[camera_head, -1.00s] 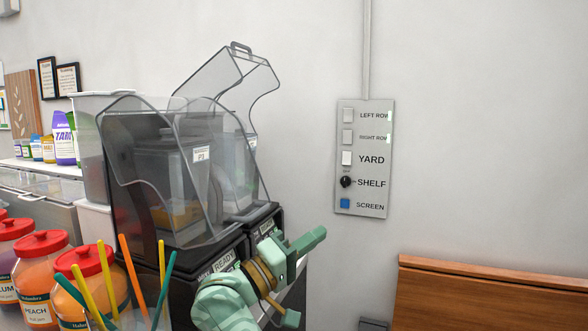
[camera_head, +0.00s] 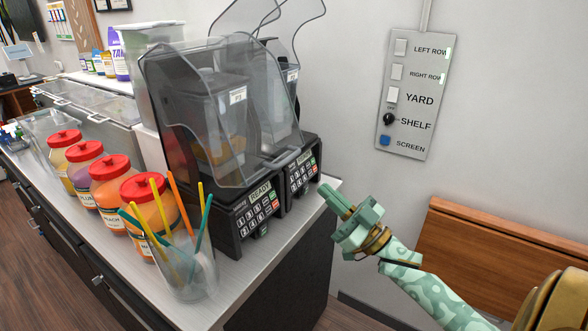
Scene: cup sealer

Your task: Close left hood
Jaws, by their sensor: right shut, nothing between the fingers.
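Two dark blenders with clear hoods stand side by side on the counter. The left hood (camera_head: 205,75) covers the nearer blender's jar; I cannot tell whether its front edge is fully seated. The right hood (camera_head: 300,22) behind it stands tilted up, partly cut off by the top of the picture. A grey handle (camera_head: 285,158) shows low at the front between the blenders; I cannot tell which hood bears it. My right gripper (camera_head: 334,198) is shut and empty, just right of the blenders' keypads, apart from them. My left gripper is not in view.
A clear cup of colored sticks (camera_head: 182,268) and several red-lidded jars (camera_head: 145,205) stand left of the blenders on the counter (camera_head: 262,262). A switch panel (camera_head: 408,95) is on the wall. A brown wooden panel (camera_head: 490,245) is at the right.

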